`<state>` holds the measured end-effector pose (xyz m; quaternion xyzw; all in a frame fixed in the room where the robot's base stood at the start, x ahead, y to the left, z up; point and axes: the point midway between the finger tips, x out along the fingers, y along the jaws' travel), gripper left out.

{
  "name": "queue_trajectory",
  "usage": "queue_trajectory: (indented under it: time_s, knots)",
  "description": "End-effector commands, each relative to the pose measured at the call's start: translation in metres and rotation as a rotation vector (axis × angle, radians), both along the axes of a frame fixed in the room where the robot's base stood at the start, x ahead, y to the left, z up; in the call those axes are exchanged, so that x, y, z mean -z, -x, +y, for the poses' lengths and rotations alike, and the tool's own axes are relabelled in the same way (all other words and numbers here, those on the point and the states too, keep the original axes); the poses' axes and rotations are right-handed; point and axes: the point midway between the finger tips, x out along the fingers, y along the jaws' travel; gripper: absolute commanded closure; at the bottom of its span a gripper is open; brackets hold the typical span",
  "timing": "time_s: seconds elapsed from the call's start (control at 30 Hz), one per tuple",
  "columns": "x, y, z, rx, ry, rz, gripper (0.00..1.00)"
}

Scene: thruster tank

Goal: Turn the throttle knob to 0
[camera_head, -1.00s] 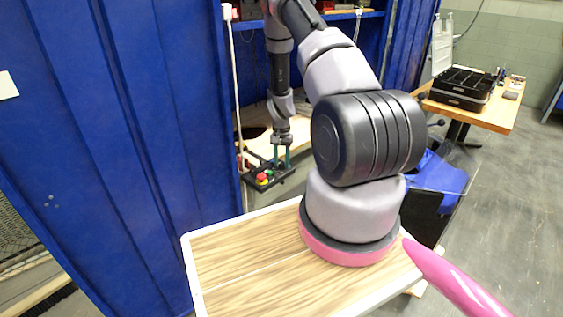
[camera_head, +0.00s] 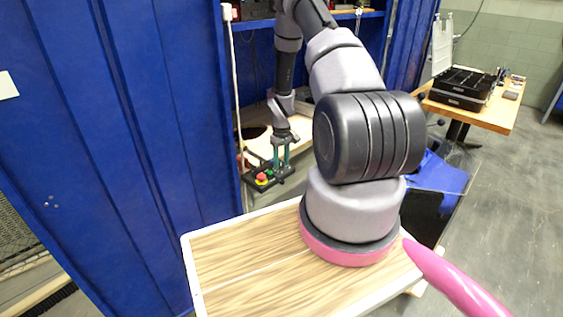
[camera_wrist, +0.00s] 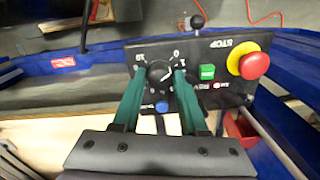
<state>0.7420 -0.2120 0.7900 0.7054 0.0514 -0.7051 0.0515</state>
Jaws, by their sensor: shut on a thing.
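The throttle knob (camera_wrist: 160,75) is a black dial with a white mark, on a black control panel (camera_wrist: 222,50) with printed numbers around it. My gripper (camera_wrist: 159,80) has its two green fingers on either side of the knob, shut on it. In the head view my gripper (camera_head: 281,158) points down at the panel (camera_head: 262,186). The knob is hidden there. The exact number the mark points to is hard to read.
On the panel are a red and yellow stop button (camera_wrist: 252,65), a green button (camera_wrist: 207,72), a blue button (camera_wrist: 162,106) and a black-balled lever (camera_wrist: 197,21). Blue cabinet walls (camera_head: 110,120) stand close on the left.

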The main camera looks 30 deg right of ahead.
Motion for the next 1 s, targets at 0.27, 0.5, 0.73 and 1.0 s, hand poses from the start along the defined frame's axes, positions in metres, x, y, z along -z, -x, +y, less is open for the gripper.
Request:
queue_trajectory:
  time_s: [0.27,0.5,0.73,1.0]
  knots:
    - [0.0001,-0.0003,-0.0010,-0.150,0.001,-0.001,1.00]
    - [0.0001,-0.0003,-0.0007,-0.209,0.001,-0.001,1.00]
    - [0.0001,-0.0002,-0.0007,-0.220,0.001,0.000,1.00]
    - [0.0002,-0.0001,-0.0006,-0.219,0.001,0.000,0.46]
